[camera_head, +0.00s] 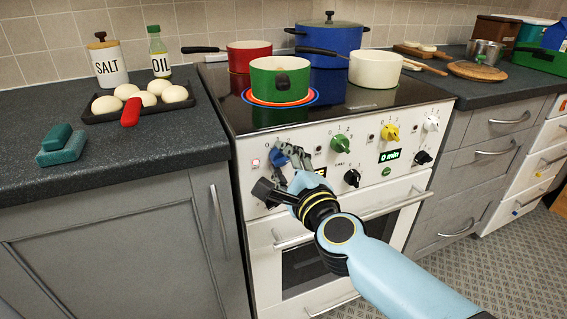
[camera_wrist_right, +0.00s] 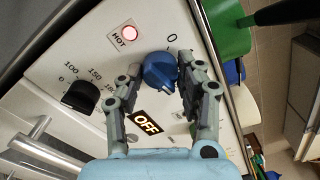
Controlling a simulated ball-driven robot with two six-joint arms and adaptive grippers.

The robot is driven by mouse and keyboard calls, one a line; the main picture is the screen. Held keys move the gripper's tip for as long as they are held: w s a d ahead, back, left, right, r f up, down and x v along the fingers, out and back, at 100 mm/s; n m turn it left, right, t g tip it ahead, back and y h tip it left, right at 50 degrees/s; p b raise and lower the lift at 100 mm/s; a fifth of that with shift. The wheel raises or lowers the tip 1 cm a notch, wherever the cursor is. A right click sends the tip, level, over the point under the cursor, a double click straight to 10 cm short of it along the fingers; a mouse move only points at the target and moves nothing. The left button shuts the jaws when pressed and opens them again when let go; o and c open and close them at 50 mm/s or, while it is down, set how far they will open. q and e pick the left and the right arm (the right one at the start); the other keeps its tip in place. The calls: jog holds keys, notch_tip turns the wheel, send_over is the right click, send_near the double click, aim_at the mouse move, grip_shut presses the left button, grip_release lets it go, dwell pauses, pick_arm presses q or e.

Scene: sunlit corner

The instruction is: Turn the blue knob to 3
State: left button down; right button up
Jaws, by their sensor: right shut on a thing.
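The blue knob (camera_wrist_right: 158,72) is on the white front panel of the stove (camera_wrist_right: 112,45), with a printed 0 close by it. In the head view the blue knob (camera_head: 278,158) is partly covered by my right gripper (camera_head: 291,158). In the right wrist view the two fingers of my right gripper (camera_wrist_right: 159,75) stand on either side of the knob, shut on it. My left gripper is not in view.
A black knob (camera_wrist_right: 80,97), a lit HOT lamp (camera_wrist_right: 128,33) and an OFF display (camera_wrist_right: 146,122) are near the blue knob. Green (camera_head: 340,141) and yellow (camera_head: 390,134) knobs are farther right. A green pot (camera_head: 281,82) stands on a glowing burner above. The oven handle runs below.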

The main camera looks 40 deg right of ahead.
jog(key=shift+m, duration=0.3)
jog(key=o, duration=1.1)
jog(key=shift+o, duration=0.2)
jog(key=shift+s, duration=0.15)
jog(key=v, duration=1.1)
jog(key=shift+s, duration=0.4)
jog(key=shift+w+a, duration=0.1)
jog(key=shift+a, duration=0.05)
